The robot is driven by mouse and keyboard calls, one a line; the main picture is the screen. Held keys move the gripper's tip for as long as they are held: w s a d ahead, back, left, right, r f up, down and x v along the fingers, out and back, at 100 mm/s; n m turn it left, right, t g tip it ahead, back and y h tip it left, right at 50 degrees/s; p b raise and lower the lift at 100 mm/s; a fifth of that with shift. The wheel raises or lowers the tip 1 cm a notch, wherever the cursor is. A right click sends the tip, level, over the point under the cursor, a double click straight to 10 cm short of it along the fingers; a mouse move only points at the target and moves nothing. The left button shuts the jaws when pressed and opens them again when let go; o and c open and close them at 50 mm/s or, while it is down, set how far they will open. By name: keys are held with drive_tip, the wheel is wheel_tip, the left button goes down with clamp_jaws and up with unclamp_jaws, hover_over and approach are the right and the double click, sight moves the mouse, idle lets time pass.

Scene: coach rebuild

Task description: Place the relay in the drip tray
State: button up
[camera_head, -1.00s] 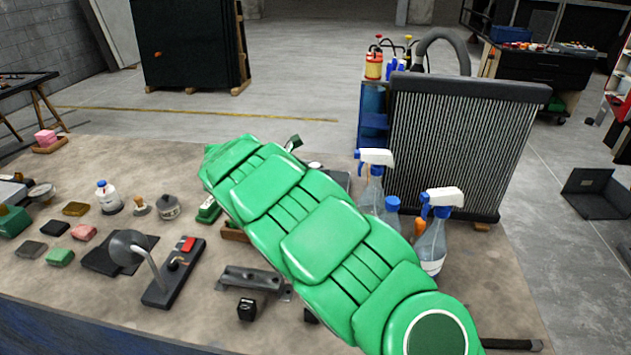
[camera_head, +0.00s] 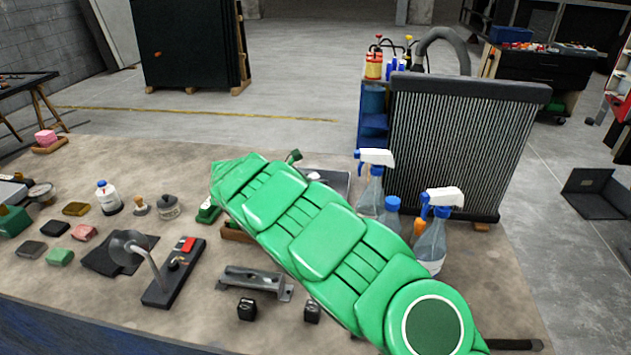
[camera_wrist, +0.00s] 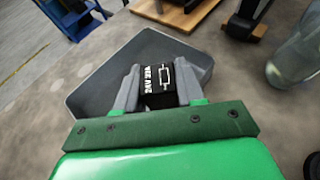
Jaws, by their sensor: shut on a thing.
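The relay (camera_wrist: 158,88) is a small black block with white print and a white circuit symbol. My gripper (camera_wrist: 158,82) is shut on it, with one grey finger on each side. The drip tray (camera_wrist: 92,88) is a shallow grey tray with raised walls. In the wrist view the relay is over the tray's interior; I cannot tell how high above the floor it is. In the head view part of the tray (camera_head: 335,181) shows behind my green arm, which hides the relay and the fingers.
Spray bottles (camera_head: 431,240) and a large radiator (camera_head: 455,145) stand right of my arm. A metal bracket (camera_head: 252,281) and two black cubes (camera_head: 247,309) lie in front. A lamp-like stand (camera_head: 160,280) and several small blocks occupy the left of the bench.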

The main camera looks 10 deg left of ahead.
drive_tip(key=shift+f, duration=0.6)
drive_tip(key=o, duration=1)
drive_tip(key=shift+r, duration=0.6)
drive_tip(key=v, duration=1.2)
